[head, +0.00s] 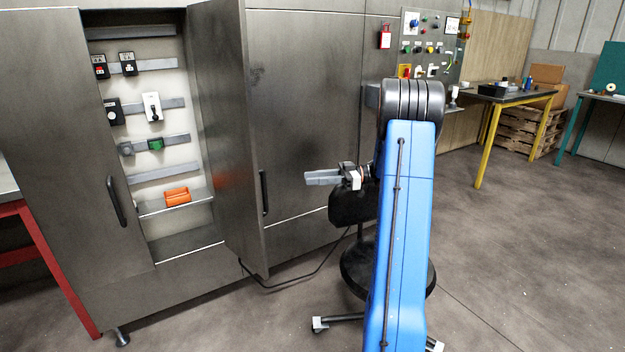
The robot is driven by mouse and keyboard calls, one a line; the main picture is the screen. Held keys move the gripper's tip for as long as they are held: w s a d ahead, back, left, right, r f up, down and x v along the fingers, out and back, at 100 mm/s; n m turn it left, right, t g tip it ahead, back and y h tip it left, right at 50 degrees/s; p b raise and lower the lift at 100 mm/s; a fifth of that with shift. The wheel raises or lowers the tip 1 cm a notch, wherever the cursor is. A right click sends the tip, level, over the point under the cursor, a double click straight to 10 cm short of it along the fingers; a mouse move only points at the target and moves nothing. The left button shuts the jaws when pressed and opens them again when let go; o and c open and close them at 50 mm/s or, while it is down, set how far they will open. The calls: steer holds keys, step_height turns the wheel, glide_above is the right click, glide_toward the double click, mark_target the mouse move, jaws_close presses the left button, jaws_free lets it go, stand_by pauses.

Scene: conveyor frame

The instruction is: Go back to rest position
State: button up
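My gripper (322,178) is at mid-picture in the head view, grey, pointing left toward the cabinet. It is in front of the closed cabinet panel and touches nothing that I can see. Its fingers show side-on, so the gap between them cannot be made out. My blue arm stands in the right half of the picture and hides part of what lies behind it.
The metal cabinet (306,120) has an open door (240,150) jutting out left of my gripper. Inside are rail-mounted devices and an orange object (177,196) on a shelf. A black stool (423,285) stands behind my arm. Floor at right is clear.

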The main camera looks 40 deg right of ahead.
steer(key=w+a+r+m+t+h, duration=0.2)
steer(key=w+a+r+t+h, duration=0.45)
steer(key=w+r, duration=0.25)
steer(key=s+a+r+m+t+h, duration=0.25)
steer(key=r+m+h, duration=0.35)
steer(key=r+h, duration=0.3)
steer(key=s+a+f+m+g, duration=0.1)
steer(key=s+a+f+g, duration=0.3)
steer(key=s, duration=1)
steer(key=s+a+f+m+g, duration=0.2)
steer(key=s+a+f+g, duration=0.2)
steer(key=s+a+f, duration=0.4)
steer(key=s+a+f+m+g, duration=0.1)
steer(key=s+a+f+g, duration=0.3)
steer(key=s, duration=1.7)
step_height(320, 180, down, 3)
steer(key=a, duration=0.3)
steer(key=shift+s+r+m+h, duration=0.2)
steer(key=shift+m+h, duration=0.15)
steer(key=shift+m, duration=0.05)
steer(key=shift+d, duration=0.15)
